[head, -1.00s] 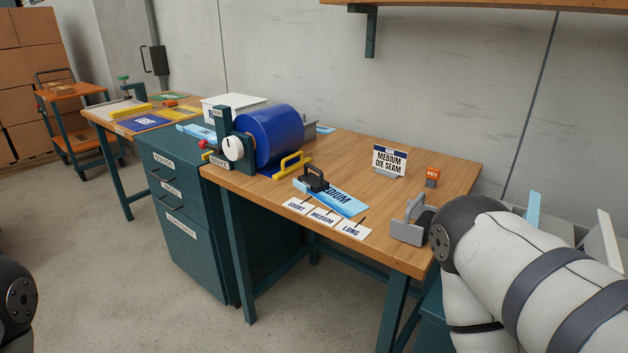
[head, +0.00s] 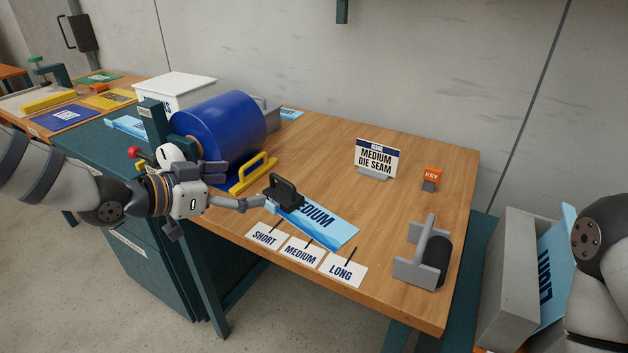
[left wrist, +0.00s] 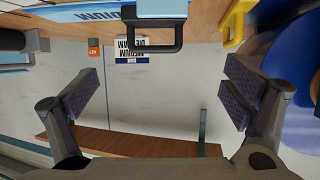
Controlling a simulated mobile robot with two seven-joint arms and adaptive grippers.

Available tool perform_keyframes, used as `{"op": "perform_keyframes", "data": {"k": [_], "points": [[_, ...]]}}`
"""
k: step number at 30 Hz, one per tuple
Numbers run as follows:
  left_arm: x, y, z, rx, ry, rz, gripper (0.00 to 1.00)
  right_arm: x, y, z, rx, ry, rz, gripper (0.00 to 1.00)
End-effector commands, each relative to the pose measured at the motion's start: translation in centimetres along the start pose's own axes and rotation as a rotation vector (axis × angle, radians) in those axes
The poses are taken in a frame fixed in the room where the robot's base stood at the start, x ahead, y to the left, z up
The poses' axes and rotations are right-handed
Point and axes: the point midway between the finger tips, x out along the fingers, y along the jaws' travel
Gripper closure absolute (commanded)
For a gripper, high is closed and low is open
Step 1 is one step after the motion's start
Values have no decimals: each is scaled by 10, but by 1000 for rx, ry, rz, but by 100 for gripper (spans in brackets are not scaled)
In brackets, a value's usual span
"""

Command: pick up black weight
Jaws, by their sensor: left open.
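The black weight (head: 287,191) with a loop handle stands on a blue MEDIUM sheet (head: 325,223) on the wooden table. My left gripper (head: 238,187) is open and empty, just left of the weight, with its fingers spread toward it. In the left wrist view, which is upside down, the weight's handle (left wrist: 152,46) lies ahead between the spread fingers of the gripper (left wrist: 162,90), with no contact visible. My right gripper is out of view; only part of that arm shows at the right edge.
A blue drum (head: 218,137) and a yellow handle (head: 254,173) are close behind the left gripper. SHORT, MEDIUM and LONG cards (head: 302,254) lie along the front edge. A grey handled block (head: 412,265), a die seam sign (head: 376,158) and an orange KEY tag (head: 432,175) stand to the right.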

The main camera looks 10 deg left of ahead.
Motion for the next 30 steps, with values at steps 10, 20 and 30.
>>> {"op": "perform_keyframes", "data": {"k": [10,20,30], "points": [[67,2,9,-4,-11,5,6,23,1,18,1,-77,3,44],[117,4,14,-4,-8,5,6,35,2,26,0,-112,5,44],[117,4,10,-3,-5,4,35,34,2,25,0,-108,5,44]]}}
